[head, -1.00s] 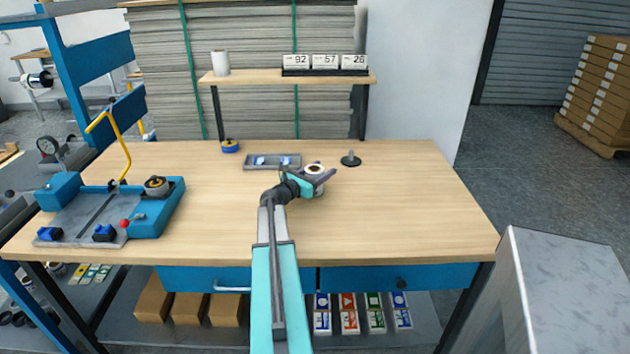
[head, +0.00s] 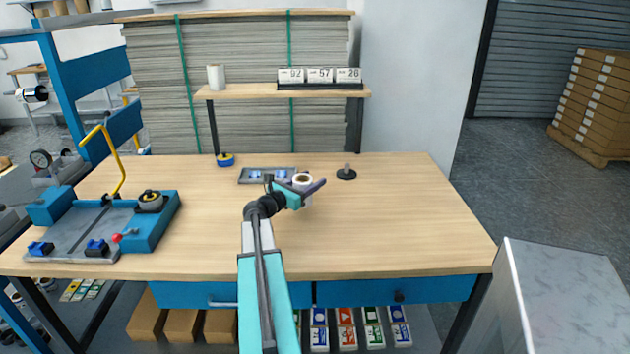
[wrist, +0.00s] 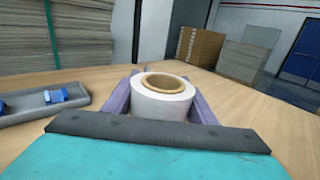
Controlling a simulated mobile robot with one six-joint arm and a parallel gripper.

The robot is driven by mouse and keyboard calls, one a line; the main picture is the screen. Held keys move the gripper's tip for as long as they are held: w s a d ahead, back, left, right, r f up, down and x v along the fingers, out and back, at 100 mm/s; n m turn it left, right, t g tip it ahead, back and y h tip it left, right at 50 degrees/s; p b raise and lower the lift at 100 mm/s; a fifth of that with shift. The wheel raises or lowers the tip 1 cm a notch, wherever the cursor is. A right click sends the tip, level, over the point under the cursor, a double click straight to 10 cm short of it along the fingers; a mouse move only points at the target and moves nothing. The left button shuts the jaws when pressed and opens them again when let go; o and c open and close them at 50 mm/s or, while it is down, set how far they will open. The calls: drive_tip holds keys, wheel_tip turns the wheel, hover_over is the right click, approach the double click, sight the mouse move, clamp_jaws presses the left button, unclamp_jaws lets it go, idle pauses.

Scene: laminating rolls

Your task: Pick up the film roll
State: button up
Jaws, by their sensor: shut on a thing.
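The film roll is white with a tan core; it sits upright between the fingers of my gripper in the wrist view, where the film roll (wrist: 163,97) fills the middle. In the head view the film roll (head: 303,181) is over the middle of the wooden table. My gripper (head: 306,186) is shut on it, and its purple fingers flank the roll on both sides in the wrist view (wrist: 162,100). The roll's lower part is hidden by my gripper's body. I cannot tell whether it touches the table.
A grey tray (head: 245,178) with blue pieces lies just left of the roll. A dark round stand with a short peg (head: 346,174) is to the right. A blue machine (head: 160,222) is on the table's left. The table's right front (head: 400,235) is clear.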

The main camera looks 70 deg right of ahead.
sight(304, 187)
drive_tip(key=a, duration=0.3)
drive_tip(key=w+a, duration=0.1)
drive_tip(key=a, duration=0.3)
drive_tip(key=a+r+b, duration=0.1)
drive_tip(key=a, duration=0.2)
drive_tip(key=shift+w+a, duration=0.25)
drive_tip(key=shift+a, duration=0.15)
drive_tip(key=shift+r, duration=0.15)
